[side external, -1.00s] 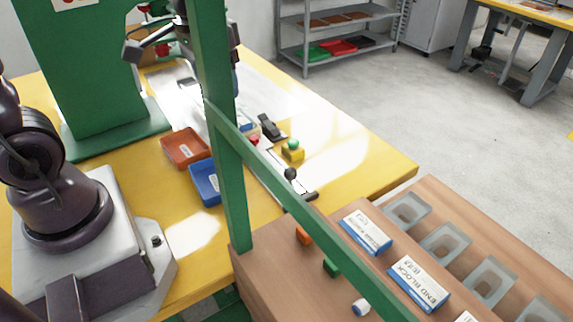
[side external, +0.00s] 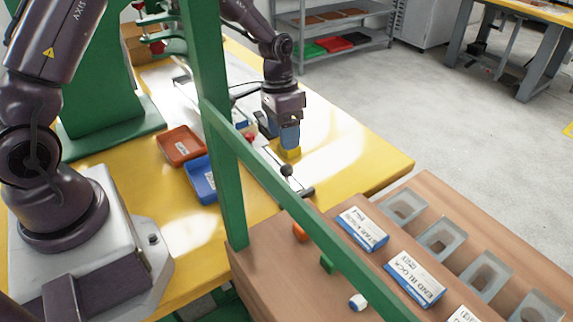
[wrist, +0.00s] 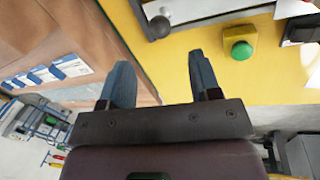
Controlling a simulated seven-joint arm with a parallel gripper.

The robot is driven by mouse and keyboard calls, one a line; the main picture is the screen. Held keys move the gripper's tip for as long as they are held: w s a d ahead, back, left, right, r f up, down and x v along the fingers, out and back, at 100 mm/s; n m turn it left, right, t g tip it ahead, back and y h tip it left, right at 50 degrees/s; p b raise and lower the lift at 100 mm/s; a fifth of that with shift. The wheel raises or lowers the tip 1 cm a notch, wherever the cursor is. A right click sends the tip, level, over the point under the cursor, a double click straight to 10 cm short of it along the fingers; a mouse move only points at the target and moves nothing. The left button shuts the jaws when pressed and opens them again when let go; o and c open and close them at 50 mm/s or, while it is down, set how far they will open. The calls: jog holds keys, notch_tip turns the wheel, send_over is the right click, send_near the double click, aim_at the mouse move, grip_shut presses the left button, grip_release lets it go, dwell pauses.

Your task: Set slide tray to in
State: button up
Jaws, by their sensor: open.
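The slide tray shows in the wrist view as a pale strip with a dark edge (wrist: 215,12) on the yellow bench, cut off by the top of the picture. A black ball knob (wrist: 159,26) stands at its end. In the side view the knob (side external: 286,170) sits near the bench's front edge; the green frame bar partly hides the tray. My gripper (side external: 289,138) points down above the bench, behind the knob. In the wrist view its blue-grey fingers (wrist: 160,72) are apart and empty, and the knob lies beyond their tips, not between them.
A yellow button box with a green button (wrist: 238,48) is close to my right finger. Orange (side external: 181,146) and blue (side external: 202,181) bins lie left of the tray. A green post (side external: 222,150) and its slanting bar stand in front. A brown rack (side external: 265,262) with labelled boxes is nearer.

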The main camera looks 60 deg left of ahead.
aim_at(286, 165)
jog(key=f, duration=0.2)
jog(key=d+f, duration=0.1)
jog(key=f, duration=0.5)
jog(key=shift+s+d, duration=0.15)
jog(key=shift+d, duration=0.15)
jog(key=shift+c, duration=0.2)
